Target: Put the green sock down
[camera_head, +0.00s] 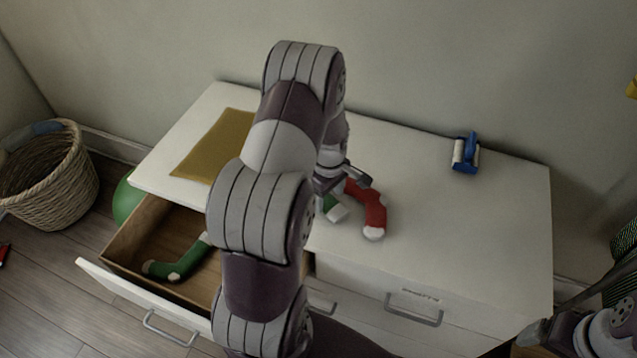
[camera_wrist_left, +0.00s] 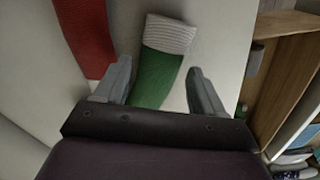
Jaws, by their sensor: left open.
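A green sock with a white cuff (camera_wrist_left: 158,72) lies on the white dresser top; in the head view only part of it (camera_head: 336,210) shows beside my left arm. My left gripper (camera_wrist_left: 160,80) is open, with one finger on each side of this sock. In the head view the left gripper (camera_head: 345,182) is low over the dresser top, partly hidden by its arm. A red sock with white ends (camera_head: 374,212) lies right beside it, and in the wrist view (camera_wrist_left: 85,35) it is just outside one finger. Another green sock (camera_head: 178,264) lies in the open drawer.
The white dresser (camera_head: 480,215) has its left drawer (camera_head: 150,225) pulled out. A mustard cloth (camera_head: 215,143) and a blue-and-white roller (camera_head: 465,155) lie on top. A wicker basket (camera_head: 55,185) and a green ball (camera_head: 124,203) are at the left. The top's right part is mostly clear.

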